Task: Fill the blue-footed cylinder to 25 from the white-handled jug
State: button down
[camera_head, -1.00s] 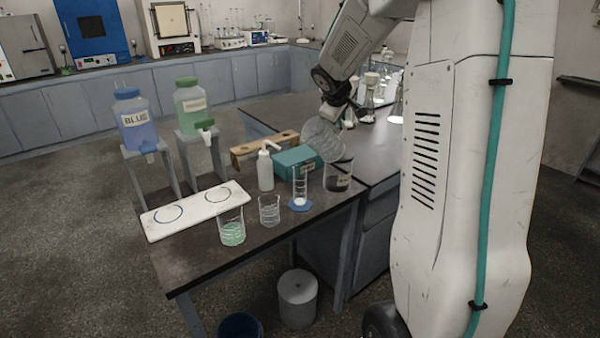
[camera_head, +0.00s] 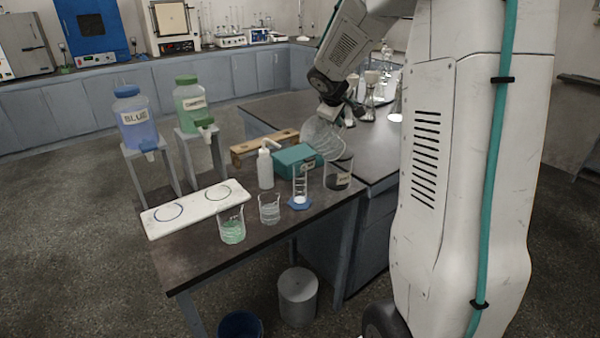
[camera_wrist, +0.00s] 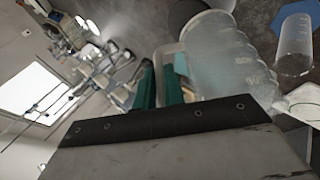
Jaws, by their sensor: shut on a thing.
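My gripper (camera_head: 338,114) is shut on the white handle (camera_wrist: 168,52) of a clear ribbed jug (camera_head: 321,140). The jug is tilted and held up above the table, near the top of the cylinder. It also fills the upper middle of the wrist view (camera_wrist: 225,58), with the teal finger pads (camera_wrist: 160,86) on its handle. The clear measuring cylinder (camera_head: 300,180) stands upright on its blue foot (camera_head: 299,204); something whitish shows at its bottom. In the wrist view the cylinder (camera_wrist: 294,58) is at the upper right. I cannot read its level or see a stream.
A dark-filled beaker (camera_head: 338,175) stands right of the cylinder and a teal box (camera_head: 297,160) behind it. A clear beaker (camera_head: 269,210), a green-liquid beaker (camera_head: 232,229) and a wash bottle (camera_head: 265,168) stand to the left. A white board (camera_head: 196,210) lies farther left.

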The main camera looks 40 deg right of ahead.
jog(key=shift+a+r+h+p, duration=0.1)
jog(key=shift+a+h+p, duration=0.15)
jog(key=shift+h+p, duration=0.1)
dwell(0.6)
jog(key=shift+a+p, duration=0.1)
jog(key=shift+p, duration=1)
dwell(1.5)
jog(key=shift+d+y, duration=0.75)
jog(key=shift+d, duration=0.15)
jog(key=shift+d, duration=0.1)
